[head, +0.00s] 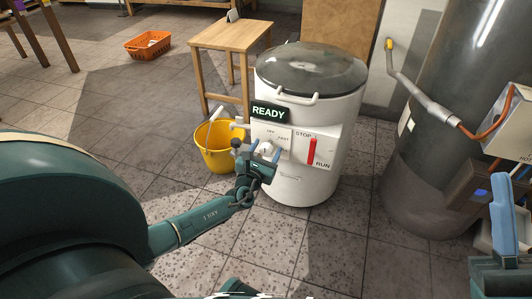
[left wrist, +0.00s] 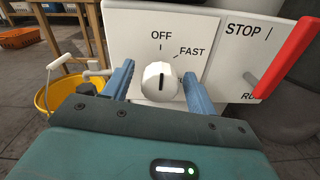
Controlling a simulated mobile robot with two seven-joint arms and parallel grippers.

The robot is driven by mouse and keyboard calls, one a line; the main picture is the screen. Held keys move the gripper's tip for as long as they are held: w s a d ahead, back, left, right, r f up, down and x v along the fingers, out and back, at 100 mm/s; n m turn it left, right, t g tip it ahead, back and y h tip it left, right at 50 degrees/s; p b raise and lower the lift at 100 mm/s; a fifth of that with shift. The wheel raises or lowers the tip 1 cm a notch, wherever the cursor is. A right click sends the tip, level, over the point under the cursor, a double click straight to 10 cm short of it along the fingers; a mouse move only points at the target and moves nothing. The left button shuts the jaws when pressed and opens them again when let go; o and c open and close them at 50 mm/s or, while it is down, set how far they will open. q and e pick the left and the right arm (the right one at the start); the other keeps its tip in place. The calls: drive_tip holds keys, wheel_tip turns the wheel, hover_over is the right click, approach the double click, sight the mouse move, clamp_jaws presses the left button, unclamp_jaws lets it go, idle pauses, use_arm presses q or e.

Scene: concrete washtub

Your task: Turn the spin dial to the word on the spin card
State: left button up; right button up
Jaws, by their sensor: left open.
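The spin dial is a white knob (left wrist: 161,82) on the washtub's white panel, with a dark pointer line standing upright toward OFF. FAST is printed to its upper right; other labels are hidden or out of view. My left gripper (head: 265,152) is at the dial, and its open blue fingers stand on either side of the knob in the left wrist view (left wrist: 160,85). I cannot tell whether they touch it. A small card (head: 232,15) stands on the wooden stool; its word is not readable, and I cannot tell if it is the spin card. My right gripper (head: 505,215) shows partly at the right edge.
The white washtub (head: 345,120) has a glass lid, a READY display (head: 269,112) and a red STOP/RUN lever (head: 312,151). A yellow bucket (head: 213,158) stands left of it, a wooden stool (head: 207,40) behind. A grey tank (head: 430,185) stands to the right.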

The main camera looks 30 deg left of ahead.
use_arm(q)
drive_tip(key=shift+w, duration=0.1)
drive_tip(key=shift+c, duration=0.6)
drive_tip(key=c, duration=0.9)
drive_tip(key=shift+o, duration=0.2)
use_arm(e)
drive_tip(key=shift+r, duration=0.1)
